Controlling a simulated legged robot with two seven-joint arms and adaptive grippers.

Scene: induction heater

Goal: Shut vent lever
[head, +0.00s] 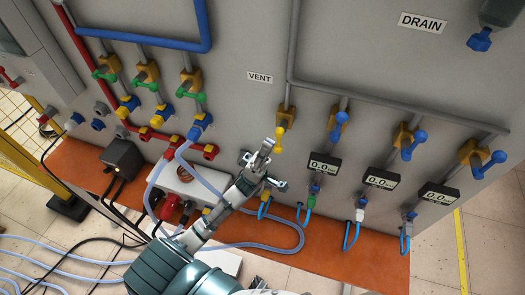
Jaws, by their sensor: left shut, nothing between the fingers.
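The vent lever (280,138) is a yellow handle on a brass-coloured valve, below the VENT label (259,77) on the grey panel. The lever points down, roughly in line with the grey pipe above it. My left gripper (265,147) is shut and empty. Its tip is just left of and below the lever's lower end in the head view. I cannot tell whether they touch. The gripper and forearm hide part of the shelf and fittings behind them. My right gripper is not in view.
Blue-handled valves (416,141) and several digital gauges (382,179) stand to the right. Green-handled valves (188,88) and red fittings (172,145) are to the left. A white box (184,181) and loose hoses lie on the orange shelf (340,262) below.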

